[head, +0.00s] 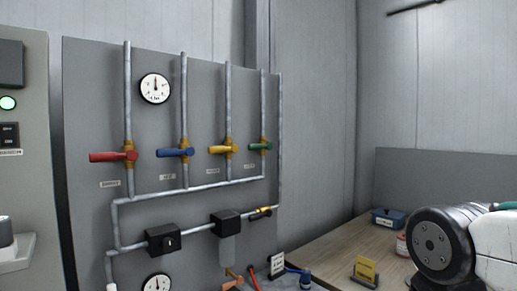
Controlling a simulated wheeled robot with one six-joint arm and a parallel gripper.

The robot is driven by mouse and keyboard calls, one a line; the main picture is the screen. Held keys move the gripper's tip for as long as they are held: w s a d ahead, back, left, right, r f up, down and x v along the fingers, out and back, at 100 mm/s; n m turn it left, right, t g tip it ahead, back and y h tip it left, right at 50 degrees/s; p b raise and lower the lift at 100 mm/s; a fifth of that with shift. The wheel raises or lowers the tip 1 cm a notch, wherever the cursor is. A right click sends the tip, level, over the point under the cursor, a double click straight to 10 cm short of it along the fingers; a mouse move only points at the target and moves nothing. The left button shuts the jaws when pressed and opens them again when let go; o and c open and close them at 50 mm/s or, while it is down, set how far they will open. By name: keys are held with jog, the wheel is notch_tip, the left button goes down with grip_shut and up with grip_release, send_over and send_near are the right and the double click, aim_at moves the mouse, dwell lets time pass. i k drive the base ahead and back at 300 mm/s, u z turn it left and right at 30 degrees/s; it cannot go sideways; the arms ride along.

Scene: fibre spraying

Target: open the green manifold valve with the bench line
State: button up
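The green-handled manifold valve (259,146) is the rightmost of a row of valves on the grey panel (90,220). Its brass body sits on a vertical pipe, and its handle lies level, across the pipe, pointing left. A small label plate (250,167) is below it; its text is too small to read. The red (110,156), blue (174,152) and yellow (220,149) valve handles also lie level, pointing left. Which pipe is the bench line, I cannot tell. My gripper is not in view; part of my arm shows at the lower right, apart from the valves.
A wooden bench (325,246) stands right of the panel, with a blue box (388,217), a yellow sign (366,270) and small containers. Gauges (155,88) are on the panel.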

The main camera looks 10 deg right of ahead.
aim_at(268, 145)
jog(key=u, duration=1.65)
jog(key=i, duration=0.7)
jog(key=z, duration=2.4)
